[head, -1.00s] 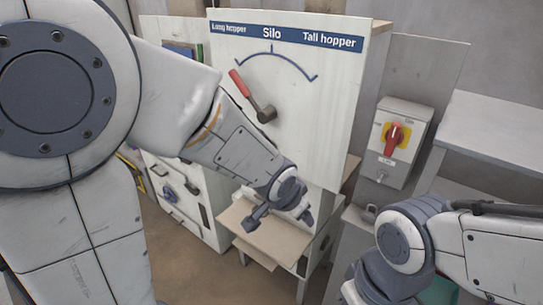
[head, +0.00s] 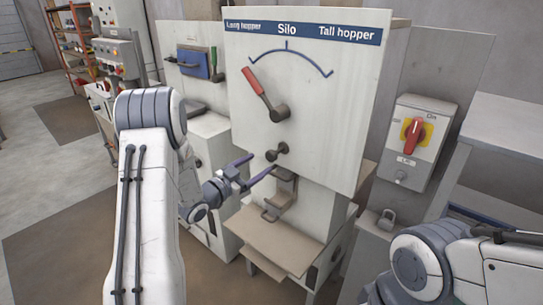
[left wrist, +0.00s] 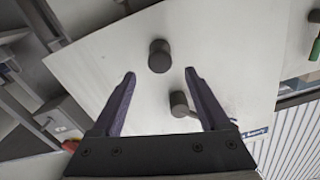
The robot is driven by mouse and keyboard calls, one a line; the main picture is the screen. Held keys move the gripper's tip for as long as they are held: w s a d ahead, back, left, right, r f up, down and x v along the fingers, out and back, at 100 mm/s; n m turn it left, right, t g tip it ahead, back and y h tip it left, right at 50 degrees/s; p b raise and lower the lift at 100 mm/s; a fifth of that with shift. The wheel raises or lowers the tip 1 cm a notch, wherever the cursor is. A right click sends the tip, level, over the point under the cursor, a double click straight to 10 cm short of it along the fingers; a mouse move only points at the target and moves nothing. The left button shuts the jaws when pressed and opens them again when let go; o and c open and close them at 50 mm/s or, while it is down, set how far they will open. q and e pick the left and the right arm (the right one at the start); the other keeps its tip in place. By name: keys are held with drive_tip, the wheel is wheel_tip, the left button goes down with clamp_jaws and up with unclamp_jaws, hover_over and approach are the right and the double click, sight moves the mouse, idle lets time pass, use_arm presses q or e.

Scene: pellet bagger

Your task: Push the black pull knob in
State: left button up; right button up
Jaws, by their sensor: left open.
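The black pull knob (head: 277,152) stands out from the lower part of the white panel (head: 330,140), below the lever's hub. In the left wrist view the knob (left wrist: 159,55) is a dark round end, beyond my open fingertips and roughly between their lines. My left gripper (head: 262,164) is open and empty in front of the panel, just left of and below the knob; I see no contact. It also fills the lower part of the left wrist view (left wrist: 160,85). My right gripper is out of view; only my right arm shows at lower right.
A red-handled lever (head: 257,84) on the panel points up left, toward the Long hopper end of the scale. A metal spout (head: 283,192) and a brown shelf (head: 268,243) sit below the knob. A red rotary switch box (head: 413,135) is at right.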

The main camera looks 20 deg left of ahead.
sight(269, 157)
use_arm(q)
drive_tip(key=p+x, duration=0.1)
drive_tip(key=x, duration=0.6)
drive_tip(key=shift+w+d+p, duration=0.1)
drive_tip(key=shift+w+p, duration=0.1)
drive_tip(key=shift+p, duration=0.2)
clamp_jaws()
idle(0.9)
